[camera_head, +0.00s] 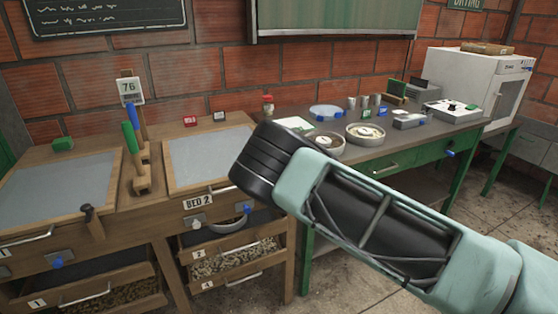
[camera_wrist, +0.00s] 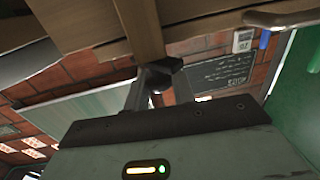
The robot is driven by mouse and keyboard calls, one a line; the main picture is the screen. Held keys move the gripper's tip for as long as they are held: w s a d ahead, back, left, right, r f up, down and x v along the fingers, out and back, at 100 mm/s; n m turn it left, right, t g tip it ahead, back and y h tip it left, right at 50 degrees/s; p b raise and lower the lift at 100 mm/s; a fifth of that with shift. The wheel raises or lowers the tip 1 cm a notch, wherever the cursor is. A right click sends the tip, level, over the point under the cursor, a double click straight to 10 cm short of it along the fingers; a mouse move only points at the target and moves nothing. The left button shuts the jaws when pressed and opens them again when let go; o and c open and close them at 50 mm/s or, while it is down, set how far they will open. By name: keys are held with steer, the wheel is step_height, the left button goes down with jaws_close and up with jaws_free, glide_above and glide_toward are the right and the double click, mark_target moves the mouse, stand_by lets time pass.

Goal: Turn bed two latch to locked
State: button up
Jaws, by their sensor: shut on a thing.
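Bed two is the right-hand wooden bed, marked by its BED 2 sign (camera_head: 198,201). My gripper is hidden behind my arm in the head view. In the wrist view, my gripper (camera_wrist: 160,78) is close under a wooden edge (camera_wrist: 140,25). Its fingers are shut on a dark piece, mostly hidden between the tips.
Bed one's frame (camera_head: 62,208) stands left, with its own blue knob (camera_head: 57,263). Drawers of beans (camera_head: 235,258) lie below bed two. A green-legged bench (camera_head: 385,160) with dishes and instruments stands right. Open floor (camera_head: 340,285) lies in front of it.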

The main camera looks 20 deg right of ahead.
steer(key=n+g+y, duration=0.1)
steer(key=n+y, duration=0.1)
steer(key=y, duration=0.1)
steer(key=n+g+y, duration=0.2)
steer(key=y, duration=0.1)
steer(key=shift+w+d+n+b, duration=0.1)
steer(key=shift+d+n+b, duration=0.05)
steer(key=shift+n+b, duration=0.2)
steer(key=shift+n+g+y+b, duration=0.65)
steer(key=shift+n+g+y, duration=0.9)
steer(key=shift+g+y, duration=0.65)
steer(key=o, duration=0.9)
steer(key=shift+a, duration=0.2)
steer(key=shift+d, duration=0.1)
steer(key=b+v, duration=0.2)
steer(key=v, duration=1.5)
steer(key=shift+d, duration=0.1)
